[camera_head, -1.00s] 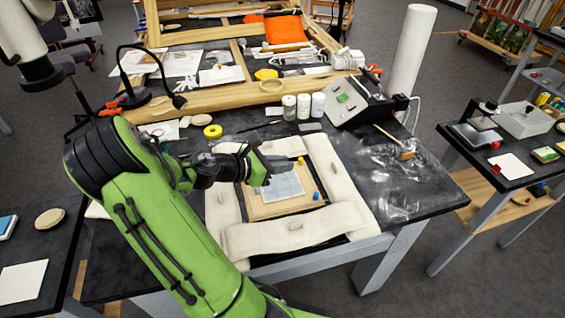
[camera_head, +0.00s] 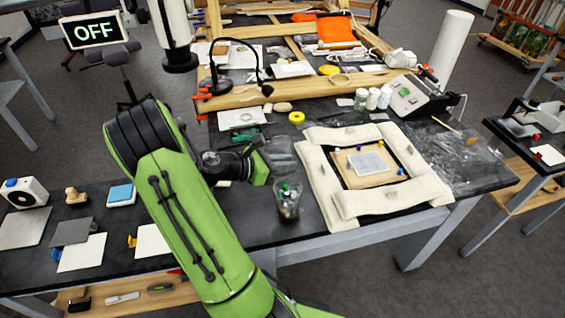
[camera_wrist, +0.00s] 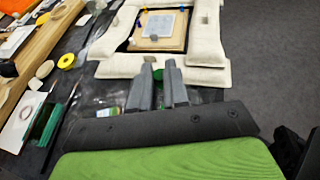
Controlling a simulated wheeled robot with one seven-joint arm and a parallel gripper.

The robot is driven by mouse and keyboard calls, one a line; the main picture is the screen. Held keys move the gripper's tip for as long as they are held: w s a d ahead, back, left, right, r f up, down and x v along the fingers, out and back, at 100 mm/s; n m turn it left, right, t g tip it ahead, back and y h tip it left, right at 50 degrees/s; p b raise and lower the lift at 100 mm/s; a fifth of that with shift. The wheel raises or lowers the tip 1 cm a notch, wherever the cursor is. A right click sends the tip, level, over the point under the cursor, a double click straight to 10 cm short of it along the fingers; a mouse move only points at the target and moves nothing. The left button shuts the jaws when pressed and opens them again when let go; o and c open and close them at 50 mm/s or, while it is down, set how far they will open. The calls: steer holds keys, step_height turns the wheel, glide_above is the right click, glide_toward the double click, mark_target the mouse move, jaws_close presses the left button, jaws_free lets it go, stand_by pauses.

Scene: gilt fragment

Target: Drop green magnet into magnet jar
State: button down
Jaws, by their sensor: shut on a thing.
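My gripper (camera_head: 284,174) is over the near part of the dark table, left of the padded frame. Its grey fingers also show in the wrist view (camera_wrist: 158,82), close together with the green magnet (camera_wrist: 160,75) between their tips. In the head view a green spot, likely the same magnet (camera_head: 285,187), shows at the top of the clear jar (camera_head: 288,210). The jar stands on the table below the fingertips, with small coloured bits in it. Whether the magnet is above the rim or inside it I cannot tell.
White padded bars (camera_head: 318,195) surround a wooden board with a grey sheet (camera_head: 366,163) and several small magnets. A yellow tape roll (camera_head: 297,117), lamp (camera_head: 266,90) and white bottles (camera_head: 373,98) stand farther back. A side table with cards (camera_head: 82,252) is at left.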

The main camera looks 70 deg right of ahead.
steer(key=b, duration=0.8)
glide_above(285, 194)
step_height(285, 194, down, 6)
steer(key=shift+d+f, duration=0.1)
steer(key=shift+f, duration=0.1)
steer(key=shift+r+p, duration=0.1)
steer(key=shift+p, duration=0.2)
steer(key=c, duration=1)
jaws_free()
steer(key=shift+c, duration=0.2)
steer(key=shift+r, duration=0.1)
steer(key=p+v, duration=0.4)
steer(key=v, duration=1.2)
steer(key=shift+p, duration=0.3)
steer(key=shift+d, duration=0.1)
